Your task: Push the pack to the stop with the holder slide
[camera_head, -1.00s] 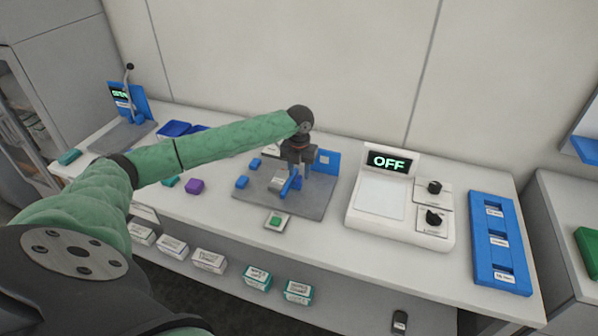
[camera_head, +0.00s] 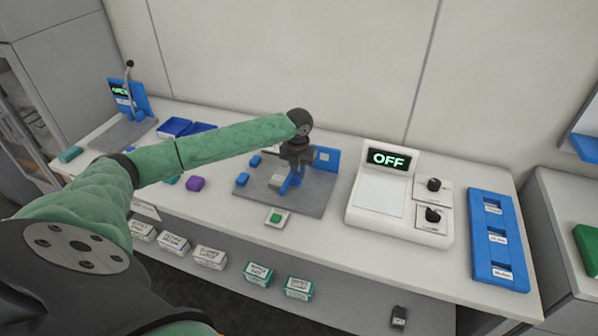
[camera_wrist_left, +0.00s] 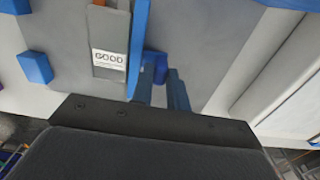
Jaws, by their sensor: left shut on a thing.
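The pack (camera_wrist_left: 110,35) is a grey block with a label reading GOOD. It lies on the grey fixture plate (camera_head: 310,208), and in the head view the pack (camera_head: 277,181) shows just left of my gripper. The holder slide (camera_wrist_left: 139,40) shows as a blue bar along the pack's right side, with a blue tab (camera_wrist_left: 156,66) standing out from it. My left gripper (camera_head: 293,183) points down over the plate. In the wrist view its fingers (camera_wrist_left: 162,90) are shut on this tab. I cannot tell which blue part is the stop. My right gripper is out of view.
Small blue blocks (camera_head: 242,179) stand on the plate's left side. A green button box (camera_head: 278,217) sits in front. A white device (camera_head: 378,197) reading OFF stands to the right, beside a blue rack (camera_head: 497,240). A purple block (camera_head: 195,183) lies left.

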